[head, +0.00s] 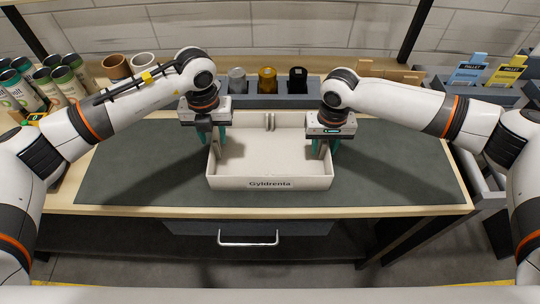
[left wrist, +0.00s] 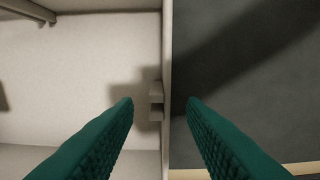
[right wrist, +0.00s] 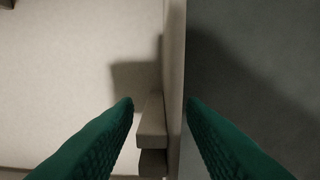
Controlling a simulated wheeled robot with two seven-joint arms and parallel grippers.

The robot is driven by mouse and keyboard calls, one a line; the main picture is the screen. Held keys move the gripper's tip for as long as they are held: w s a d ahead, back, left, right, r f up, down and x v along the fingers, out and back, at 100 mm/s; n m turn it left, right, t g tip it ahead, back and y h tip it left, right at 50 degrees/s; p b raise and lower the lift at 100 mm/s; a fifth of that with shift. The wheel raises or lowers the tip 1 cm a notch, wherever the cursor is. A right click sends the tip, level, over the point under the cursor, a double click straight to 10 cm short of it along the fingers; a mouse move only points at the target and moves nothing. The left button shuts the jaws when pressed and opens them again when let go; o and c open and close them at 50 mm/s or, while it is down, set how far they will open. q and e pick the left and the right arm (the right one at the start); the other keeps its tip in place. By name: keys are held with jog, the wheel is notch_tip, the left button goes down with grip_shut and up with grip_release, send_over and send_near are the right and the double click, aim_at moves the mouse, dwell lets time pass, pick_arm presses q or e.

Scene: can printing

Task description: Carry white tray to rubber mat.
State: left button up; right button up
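The white tray (head: 270,184), labelled "Gyldrenia", is on the dark rubber mat (head: 130,170) near the middle of the table. It looks empty. My left gripper (head: 215,145) is at the tray's left wall, one green finger on each side of it; in the left wrist view the wall (left wrist: 167,60) runs between the spread fingers with gaps. My right gripper (head: 325,150) is at the right wall in the same way; the right wrist view shows that wall (right wrist: 175,70) between open fingers. Whether the tray's underside touches the mat is hidden.
Behind the mat stands a dark rack (head: 268,95) with three small jars. Grey bins (head: 480,95) with pallet cards are at the right. The mat is clear on both sides of the tray.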

jog(key=shift+r, duration=0.3)
pick_arm(q)
notch_tip(320, 180, up, 7)
jog(key=shift+f, duration=0.15)
pick_arm(e)
notch_tip(320, 180, up, 11)
jog(key=shift+r, duration=0.2)
dwell(0.4)
